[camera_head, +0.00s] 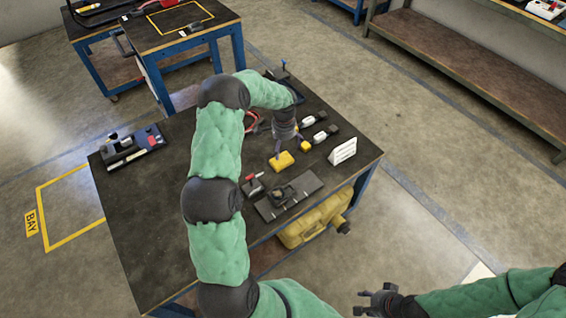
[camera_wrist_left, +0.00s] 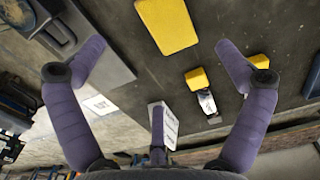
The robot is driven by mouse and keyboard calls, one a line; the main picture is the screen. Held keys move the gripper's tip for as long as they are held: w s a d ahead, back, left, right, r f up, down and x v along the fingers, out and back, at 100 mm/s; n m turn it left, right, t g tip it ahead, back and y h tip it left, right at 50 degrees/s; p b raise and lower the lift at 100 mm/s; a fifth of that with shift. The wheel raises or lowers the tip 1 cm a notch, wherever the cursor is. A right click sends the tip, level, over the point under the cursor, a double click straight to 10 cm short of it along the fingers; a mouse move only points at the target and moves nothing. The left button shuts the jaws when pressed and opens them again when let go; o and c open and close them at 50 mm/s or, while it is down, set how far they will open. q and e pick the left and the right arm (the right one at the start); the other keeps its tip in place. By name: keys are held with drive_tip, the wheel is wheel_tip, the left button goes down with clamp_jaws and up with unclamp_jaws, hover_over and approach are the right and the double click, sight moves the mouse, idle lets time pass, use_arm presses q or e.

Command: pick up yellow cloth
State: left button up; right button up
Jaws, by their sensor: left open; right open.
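The yellow cloth (camera_head: 282,160) looks like a flat yellow rectangle on the dark table, near its right part. In the left wrist view the yellow cloth (camera_wrist_left: 167,24) lies at the top middle, beyond the fingers. My left gripper (camera_head: 288,150) is above the table just beside the cloth, and its fingers point down. In the wrist view my left gripper (camera_wrist_left: 160,50) has its purple fingers spread wide with nothing between them. The cloth appears apart from the fingers; the exact height gap cannot be told. My right gripper (camera_head: 367,299) is open and empty at the bottom, off the table.
The table (camera_head: 150,230) has bare room at left. A small yellow-capped bottle (camera_wrist_left: 207,102) lies near the cloth. Nearby are a white sign (camera_head: 343,151), white bottles (camera_head: 320,137), a grey tray (camera_head: 300,200) and a red-handled item (camera_head: 253,186). A yellow tank (camera_head: 310,222) sits below.

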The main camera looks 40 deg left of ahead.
use_arm(q)
drive_tip(key=b, duration=0.1)
hover_over(283, 162)
wheel_tip(283, 162, down, 5)
drive_tip(key=shift+d, duration=0.1)
wheel_tip(283, 162, down, 5)
drive_tip(key=b, duration=0.3)
drive_tip(key=shift+w, duration=0.1)
drive_tip(key=c, duration=0.7)
